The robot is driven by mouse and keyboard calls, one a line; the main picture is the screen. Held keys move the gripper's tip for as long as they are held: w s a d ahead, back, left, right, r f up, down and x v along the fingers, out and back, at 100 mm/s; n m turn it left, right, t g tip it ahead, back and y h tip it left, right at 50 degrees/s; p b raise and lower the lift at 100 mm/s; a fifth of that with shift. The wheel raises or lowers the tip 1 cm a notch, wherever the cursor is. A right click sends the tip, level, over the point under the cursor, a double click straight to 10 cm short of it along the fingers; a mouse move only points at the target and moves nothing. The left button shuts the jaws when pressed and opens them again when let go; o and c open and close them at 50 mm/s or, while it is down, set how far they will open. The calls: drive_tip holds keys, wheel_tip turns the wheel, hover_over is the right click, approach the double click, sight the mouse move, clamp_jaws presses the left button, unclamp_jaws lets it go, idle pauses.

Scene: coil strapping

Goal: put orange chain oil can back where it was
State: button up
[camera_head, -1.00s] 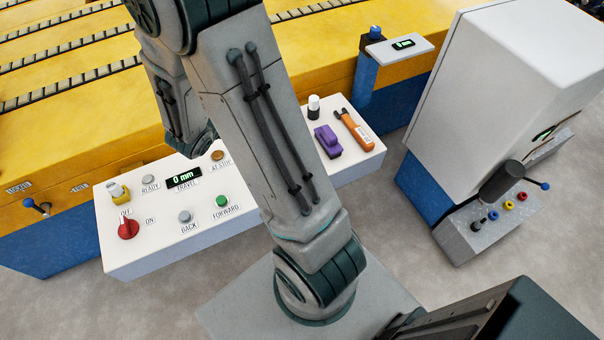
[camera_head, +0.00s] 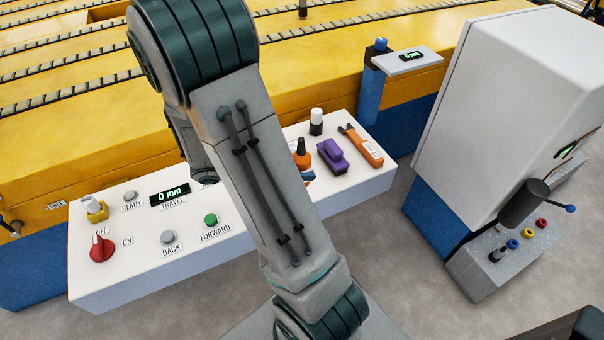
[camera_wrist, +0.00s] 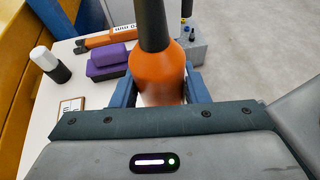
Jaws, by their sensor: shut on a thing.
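The orange chain oil can (camera_wrist: 157,75) has a dark tapered spout and stands upright in the wrist view. My gripper (camera_wrist: 160,88) is shut on it, with one blue finger on each side of its body. Its lower part is hidden behind the gripper. In the head view the can (camera_head: 301,157) shows just right of my arm, over the white console (camera_head: 365,184), partly hidden by the arm. I cannot tell whether its base touches the console top.
A purple tool (camera_head: 331,156), an orange tool (camera_head: 361,147) and a white bottle with a black base (camera_head: 316,122) stand close by. A small label card (camera_wrist: 71,106) lies on the console. Buttons and a red switch (camera_head: 101,248) are at left. A grey cabinet (camera_head: 490,110) stands right.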

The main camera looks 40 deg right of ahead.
drive_tip(key=w+d+f, duration=0.3)
drive_tip(key=w+d, duration=0.1)
drive_tip(key=shift+d+f, duration=0.1)
drive_tip(key=shift+f, duration=0.25)
drive_tip(key=shift+f+b, duration=0.55)
drive_tip(key=shift+f, duration=1.35)
drive_tip(key=shift+f, duration=0.2)
drive_tip(key=o, duration=1.2)
drive_tip(key=shift+r, duration=0.1)
